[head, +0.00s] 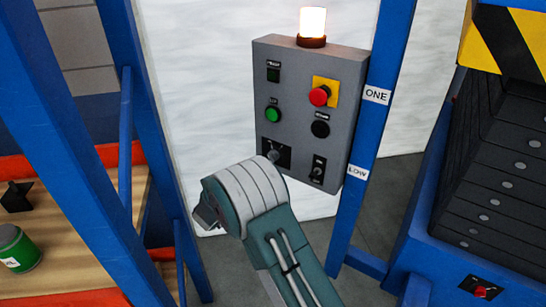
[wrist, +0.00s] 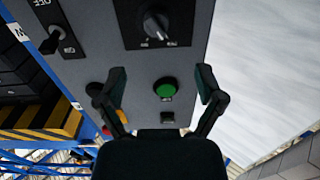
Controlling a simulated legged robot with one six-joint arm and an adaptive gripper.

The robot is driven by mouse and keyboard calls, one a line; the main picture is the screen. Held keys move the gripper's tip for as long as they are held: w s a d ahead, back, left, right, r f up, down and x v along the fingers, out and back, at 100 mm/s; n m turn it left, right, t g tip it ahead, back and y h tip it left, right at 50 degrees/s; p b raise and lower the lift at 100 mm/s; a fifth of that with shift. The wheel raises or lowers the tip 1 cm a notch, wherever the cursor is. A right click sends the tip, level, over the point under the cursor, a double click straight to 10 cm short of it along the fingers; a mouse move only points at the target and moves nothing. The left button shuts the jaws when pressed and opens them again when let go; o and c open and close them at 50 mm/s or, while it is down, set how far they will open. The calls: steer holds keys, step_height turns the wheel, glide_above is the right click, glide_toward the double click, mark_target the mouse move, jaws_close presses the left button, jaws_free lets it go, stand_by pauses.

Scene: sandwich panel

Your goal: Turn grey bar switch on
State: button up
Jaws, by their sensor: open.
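The grey bar switch (head: 273,156) is a rotary knob on a black plate at the lower left of the grey control panel (head: 300,75). In the wrist view the switch (wrist: 156,25) is at top centre, its bar standing near upright in the picture. My gripper (wrist: 162,82) is open and empty, its two dark fingers spread in front of the panel, with the green button (wrist: 165,91) showing between them. The switch lies beyond the fingertips, toward the top of the wrist view, with no visible contact. In the head view my arm hides most of the gripper.
A red emergency button (head: 319,96), a black button (head: 320,129) and a small black switch (head: 318,170) share the panel. A lit lamp (head: 312,25) stands on top. Blue posts (head: 375,110) flank the panel. A wooden shelf (head: 75,245) is at left, a dark stack (head: 495,170) at right.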

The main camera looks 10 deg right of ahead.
steer(key=x, duration=1)
steer(key=shift+w+d+f, duration=0.15)
steer(key=shift+d, duration=0.25)
steer(key=c, duration=1.2)
